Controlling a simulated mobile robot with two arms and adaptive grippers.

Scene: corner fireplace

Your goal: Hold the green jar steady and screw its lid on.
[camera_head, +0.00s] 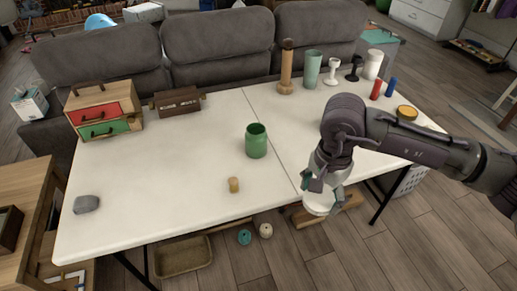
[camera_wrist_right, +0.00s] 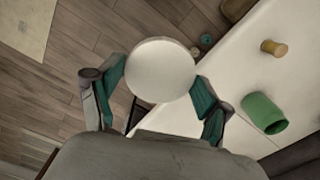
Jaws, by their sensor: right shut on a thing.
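The green jar (camera_head: 256,142) stands upright on the white table, its mouth open and uncovered. In the right wrist view it shows at the right (camera_wrist_right: 264,113). My right gripper (camera_head: 322,184) is shut on a round white lid (camera_head: 318,203), held near the table's front edge, to the right of the jar and apart from it. In the right wrist view the lid (camera_wrist_right: 160,70) sits between the teal fingertips of the gripper (camera_wrist_right: 160,78), with floor behind it. My left gripper is in neither view.
On the table (camera_head: 180,190), a wooden spool (camera_head: 233,185) stands in front of the jar and a grey object (camera_head: 86,204) lies at the left. A drawer box (camera_head: 104,110), a brown box (camera_head: 179,101) and a tall wooden mill (camera_head: 286,68) stand behind. Cups and candlesticks fill the back right.

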